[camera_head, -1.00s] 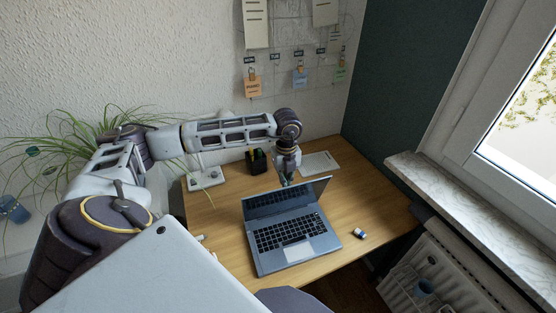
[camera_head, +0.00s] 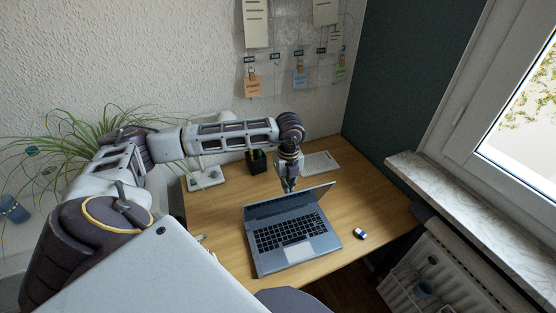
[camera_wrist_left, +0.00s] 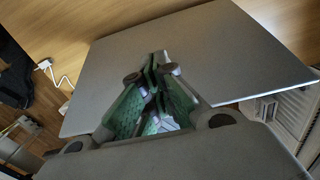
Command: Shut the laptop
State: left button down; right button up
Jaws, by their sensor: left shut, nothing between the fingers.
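The grey laptop (camera_head: 298,252) stands on the wooden desk, its black keyboard toward me. Its lid (camera_head: 290,203) is still partly raised and leans forward over the back of the keyboard. My left gripper (camera_head: 289,187) is behind the lid at its top edge, shut and empty, pointing down. In the left wrist view the lid's plain grey back (camera_wrist_left: 215,45) fills the middle, with the closed green-padded fingers (camera_wrist_left: 153,72) in front of it. The fingertips appear to be at the lid; exact contact is hard to tell. My right gripper is not in view.
A black pen holder (camera_head: 257,161) and a pale flat tray (camera_head: 320,163) stand at the back of the desk (camera_head: 220,225). A small blue and white object (camera_head: 360,233) lies right of the laptop. A radiator (camera_head: 440,275) is beyond the right edge.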

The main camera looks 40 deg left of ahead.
pick_arm(q)
jog(key=shift+s+d+f, duration=0.15)
jog(key=shift+s+d, duration=0.15)
jog(key=shift+d, duration=0.2)
jog(key=shift+s+d, duration=0.15)
jog(key=shift+d, duration=0.05)
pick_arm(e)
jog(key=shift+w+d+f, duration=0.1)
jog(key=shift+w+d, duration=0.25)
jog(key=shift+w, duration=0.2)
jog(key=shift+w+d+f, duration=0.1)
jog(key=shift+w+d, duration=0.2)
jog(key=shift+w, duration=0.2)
